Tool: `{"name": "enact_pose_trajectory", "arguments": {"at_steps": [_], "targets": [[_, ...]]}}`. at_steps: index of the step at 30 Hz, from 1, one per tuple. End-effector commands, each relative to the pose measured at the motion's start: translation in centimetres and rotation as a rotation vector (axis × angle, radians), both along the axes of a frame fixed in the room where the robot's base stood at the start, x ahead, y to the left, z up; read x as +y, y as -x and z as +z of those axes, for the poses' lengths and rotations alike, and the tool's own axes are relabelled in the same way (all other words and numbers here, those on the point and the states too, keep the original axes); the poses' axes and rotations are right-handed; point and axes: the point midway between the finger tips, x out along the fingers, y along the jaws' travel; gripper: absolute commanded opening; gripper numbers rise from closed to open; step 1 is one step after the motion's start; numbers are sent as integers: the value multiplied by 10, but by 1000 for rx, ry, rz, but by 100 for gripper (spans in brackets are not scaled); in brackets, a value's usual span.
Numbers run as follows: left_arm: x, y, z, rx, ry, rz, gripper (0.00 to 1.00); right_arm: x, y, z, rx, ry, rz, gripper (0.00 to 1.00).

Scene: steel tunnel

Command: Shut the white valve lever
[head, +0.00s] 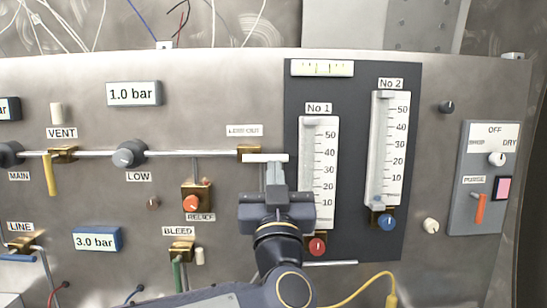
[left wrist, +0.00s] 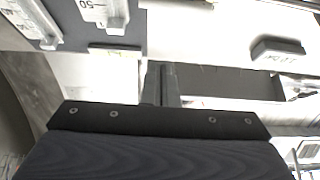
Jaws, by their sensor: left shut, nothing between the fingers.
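The white valve lever (head: 258,158) is on a brass valve body (head: 249,149) at the right end of the horizontal pipe, under a small label too blurred to read. The lever lies level, roughly in line with the pipe. My left gripper (head: 273,172) is shut and empty, with its fingertips at or just below the lever's right part; I cannot tell whether they touch it. In the left wrist view the closed fingers (left wrist: 161,84) point at the panel, and the lever cannot be clearly made out there. My right gripper is not in view.
A dark board with the No 1 gauge (head: 318,165) and No 2 gauge (head: 388,148) stands right of the lever. The relief valve (head: 195,200) is lower left, the low regulator (head: 129,154) farther left. A red knob (head: 317,246) sits close to my gripper.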

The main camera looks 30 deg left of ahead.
Motion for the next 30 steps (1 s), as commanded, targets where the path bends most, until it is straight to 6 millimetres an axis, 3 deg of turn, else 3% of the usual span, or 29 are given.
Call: {"name": "enact_pose_trajectory", "arguments": {"at_steps": [8,20,24,30], "targets": [[9,-14,11,1,1,1,0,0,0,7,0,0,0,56],[47,-76,54,2,0,1,0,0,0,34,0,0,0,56],[48,-78,27,6,-2,-1,0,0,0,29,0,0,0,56],[49,-80,13,3,-1,-1,0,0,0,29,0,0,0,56]]}}
